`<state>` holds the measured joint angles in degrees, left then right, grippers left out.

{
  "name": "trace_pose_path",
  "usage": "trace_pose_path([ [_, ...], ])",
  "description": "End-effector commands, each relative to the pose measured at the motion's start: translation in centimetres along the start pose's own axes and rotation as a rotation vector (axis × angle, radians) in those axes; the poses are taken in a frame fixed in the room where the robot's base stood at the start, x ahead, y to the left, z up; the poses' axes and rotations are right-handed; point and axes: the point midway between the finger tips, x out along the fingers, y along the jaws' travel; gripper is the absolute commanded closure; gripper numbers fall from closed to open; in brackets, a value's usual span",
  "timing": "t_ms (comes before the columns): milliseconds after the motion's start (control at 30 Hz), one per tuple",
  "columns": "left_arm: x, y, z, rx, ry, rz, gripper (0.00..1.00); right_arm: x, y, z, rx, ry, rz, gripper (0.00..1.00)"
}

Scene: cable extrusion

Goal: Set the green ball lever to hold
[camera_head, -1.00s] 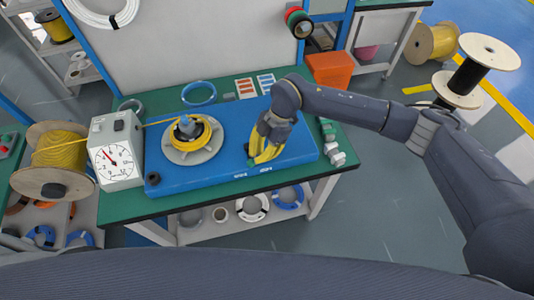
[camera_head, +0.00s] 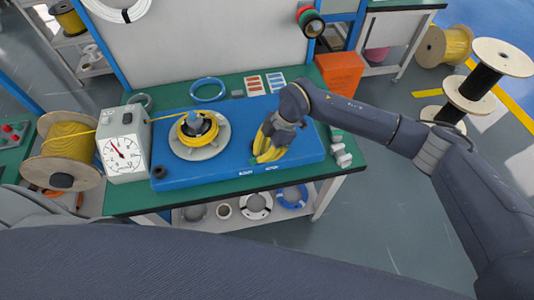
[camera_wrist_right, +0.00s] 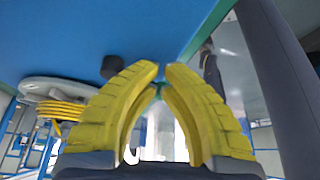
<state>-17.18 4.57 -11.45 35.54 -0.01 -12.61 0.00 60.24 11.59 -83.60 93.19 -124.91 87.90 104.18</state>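My right gripper (camera_head: 266,152) has yellow fingers and points down over the right part of the blue board (camera_head: 222,178). In the right wrist view its fingertips (camera_wrist_right: 161,68) nearly meet, with only a narrow gap and nothing clearly held between them. The green ball lever is not clearly visible in the head view; the gripper covers that area. A small green patch (camera_wrist_right: 158,89) shows between the fingers in the wrist view, but I cannot tell whether it is the ball or the table edge. My left gripper is out of view.
A grey disc with a yellow cable coil (camera_head: 197,130) sits on the board's left part. A white dial box (camera_head: 124,147) and a yellow cable spool (camera_head: 66,150) stand further left. A blue ring (camera_head: 208,90) lies behind; small grey blocks (camera_head: 341,154) lie at the right.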

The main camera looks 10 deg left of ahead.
Motion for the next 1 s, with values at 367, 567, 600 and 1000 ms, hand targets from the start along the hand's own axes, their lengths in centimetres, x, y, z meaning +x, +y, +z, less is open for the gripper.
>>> trace_pose_path([
  [367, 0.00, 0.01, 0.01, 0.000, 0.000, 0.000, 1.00, 0.31, 0.16, -0.58, 0.003, 0.000, 0.001, 1.00],
  [567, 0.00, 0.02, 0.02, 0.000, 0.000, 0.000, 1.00, 0.37, 0.19, -0.72, 0.004, 0.000, 0.002, 1.00],
  [600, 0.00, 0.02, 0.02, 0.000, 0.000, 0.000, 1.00, 0.38, 0.19, -0.74, 0.004, 0.000, 0.002, 1.00],
  [1000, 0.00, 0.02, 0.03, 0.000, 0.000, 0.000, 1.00, 0.43, 0.20, -0.86, 0.004, 0.000, 0.002, 1.00],
])
